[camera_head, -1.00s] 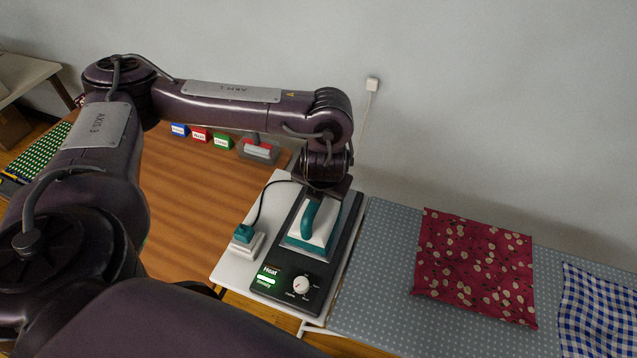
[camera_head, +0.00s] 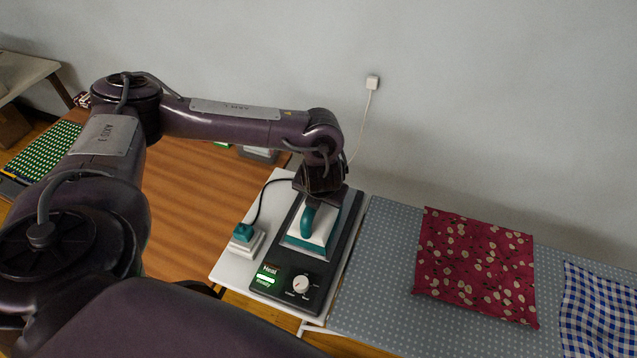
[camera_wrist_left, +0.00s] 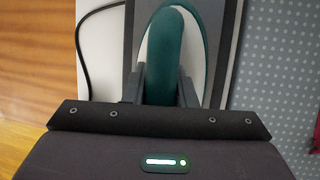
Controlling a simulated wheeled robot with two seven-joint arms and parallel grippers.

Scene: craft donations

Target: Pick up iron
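The iron has a teal handle and a white-and-teal body (camera_head: 323,228). It rests flat on the dark heating base (camera_head: 318,285). My left gripper (camera_head: 309,203) reaches down over the far end of the iron. In the left wrist view my left gripper (camera_wrist_left: 161,88) has one finger on each side of the teal handle (camera_wrist_left: 163,55), very near it. Whether the fingers press on the handle or stand just clear of it, I cannot tell. My right gripper is not in view.
The base has a dial (camera_head: 301,286) and a lit green display (camera_head: 267,279). A black cord runs to a teal plug (camera_head: 243,232) left of the iron. The dotted ironing surface (camera_head: 390,262) at right bears a red floral cloth (camera_head: 477,265) and a blue checked cloth (camera_head: 600,310).

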